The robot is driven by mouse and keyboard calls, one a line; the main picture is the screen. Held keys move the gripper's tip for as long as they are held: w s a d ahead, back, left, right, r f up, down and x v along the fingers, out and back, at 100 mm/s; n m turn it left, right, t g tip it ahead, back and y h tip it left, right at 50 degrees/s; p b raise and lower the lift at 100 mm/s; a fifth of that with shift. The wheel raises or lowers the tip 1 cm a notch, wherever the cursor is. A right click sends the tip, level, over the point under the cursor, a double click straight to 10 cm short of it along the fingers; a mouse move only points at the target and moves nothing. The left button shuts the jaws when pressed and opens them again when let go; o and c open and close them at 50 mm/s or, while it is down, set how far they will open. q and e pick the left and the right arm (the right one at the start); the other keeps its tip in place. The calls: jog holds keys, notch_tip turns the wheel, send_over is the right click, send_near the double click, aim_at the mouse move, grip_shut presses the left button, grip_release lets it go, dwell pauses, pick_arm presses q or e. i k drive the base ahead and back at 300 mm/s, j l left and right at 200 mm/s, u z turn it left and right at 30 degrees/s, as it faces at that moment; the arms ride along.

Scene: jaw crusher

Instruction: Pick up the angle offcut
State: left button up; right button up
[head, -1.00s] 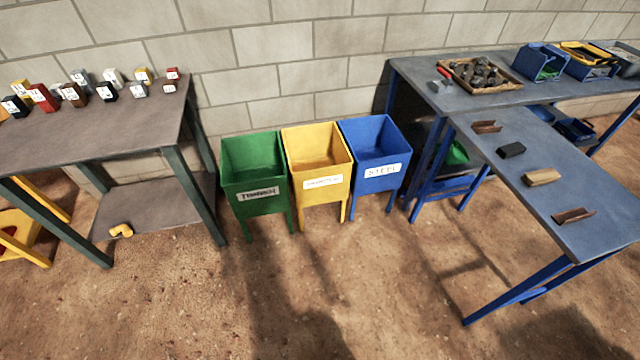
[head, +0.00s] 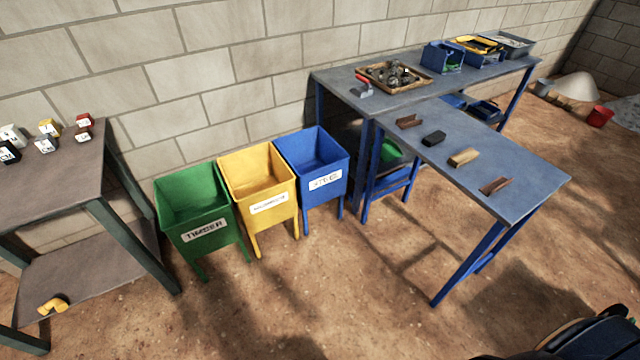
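Two rust-brown metal pieces lie on the blue-legged bench. One brown piece (head: 408,121) is near the back left of the bench's front arm. The other brown piece (head: 495,185) is near its front end, and looks like an open angle or channel. I cannot tell for sure which is the angle offcut. Between them lie a black block (head: 433,138) and a tan, wood-like block (head: 463,157). All are apart from one another on the bench top (head: 535,177). Neither of my grippers is in view.
Green (head: 190,198), yellow (head: 258,182) and blue (head: 312,160) bins stand left of the bench. A tray of dark lumps (head: 372,84) and a blue box (head: 440,56) are on the back bench. A dark table (head: 75,185) is at left. Ground before the bins is clear.

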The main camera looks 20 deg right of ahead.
aim_at(489, 189)
jog(key=z, duration=1.8)
